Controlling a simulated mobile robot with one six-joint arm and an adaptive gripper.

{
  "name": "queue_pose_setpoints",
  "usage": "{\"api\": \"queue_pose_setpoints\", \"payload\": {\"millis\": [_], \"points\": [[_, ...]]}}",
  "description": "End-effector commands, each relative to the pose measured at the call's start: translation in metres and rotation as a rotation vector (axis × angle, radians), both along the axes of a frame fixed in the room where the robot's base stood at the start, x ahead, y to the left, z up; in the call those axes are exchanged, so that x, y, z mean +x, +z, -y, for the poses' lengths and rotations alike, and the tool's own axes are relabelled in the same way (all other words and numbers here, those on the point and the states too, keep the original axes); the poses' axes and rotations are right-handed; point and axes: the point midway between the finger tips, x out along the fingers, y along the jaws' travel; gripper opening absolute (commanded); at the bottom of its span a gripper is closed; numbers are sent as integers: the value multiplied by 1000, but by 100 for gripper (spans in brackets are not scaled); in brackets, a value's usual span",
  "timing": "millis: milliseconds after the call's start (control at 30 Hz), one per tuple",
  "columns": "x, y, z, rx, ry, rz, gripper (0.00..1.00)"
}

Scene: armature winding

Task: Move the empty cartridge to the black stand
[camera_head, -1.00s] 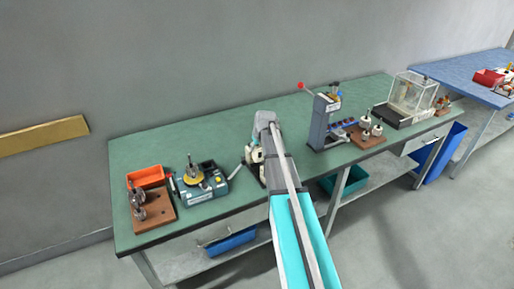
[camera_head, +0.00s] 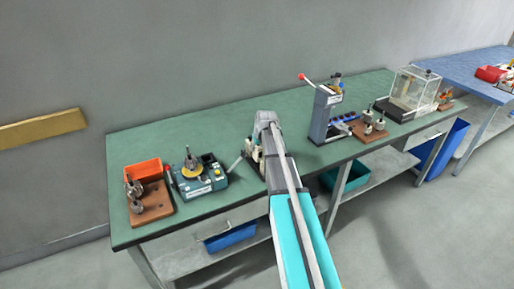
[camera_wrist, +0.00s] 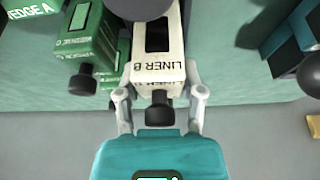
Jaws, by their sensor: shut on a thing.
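In the wrist view, my gripper (camera_wrist: 160,82) is shut on a white cartridge (camera_wrist: 158,68) marked LINER B, with a finger on each side. The cartridge has a dark slot in its top and a black knob at its near end. Green cartridges (camera_wrist: 86,40), also with black knobs, stand close to its left. I cannot tell from the labels which one is empty. In the head view, my arm covers most of the gripper and the cartridges; a bit of white shows beside it. I cannot pick out the black stand with certainty.
On the green bench (camera_head: 230,125), a teal winding device (camera_head: 203,180) and a brown board (camera_head: 152,208) with metal parts stand left of my arm. A grey press (camera_head: 322,115) and a clear box (camera_head: 415,88) stand to the right. Dark teal blocks (camera_wrist: 290,35) lie right in the wrist view.

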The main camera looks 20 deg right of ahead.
Motion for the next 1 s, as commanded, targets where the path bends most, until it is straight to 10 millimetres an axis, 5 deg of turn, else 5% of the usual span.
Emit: {"api": "queue_pose_setpoints", "payload": {"millis": [1000], "points": [[0, -11, 1, -1, -1, 0, 0]]}}
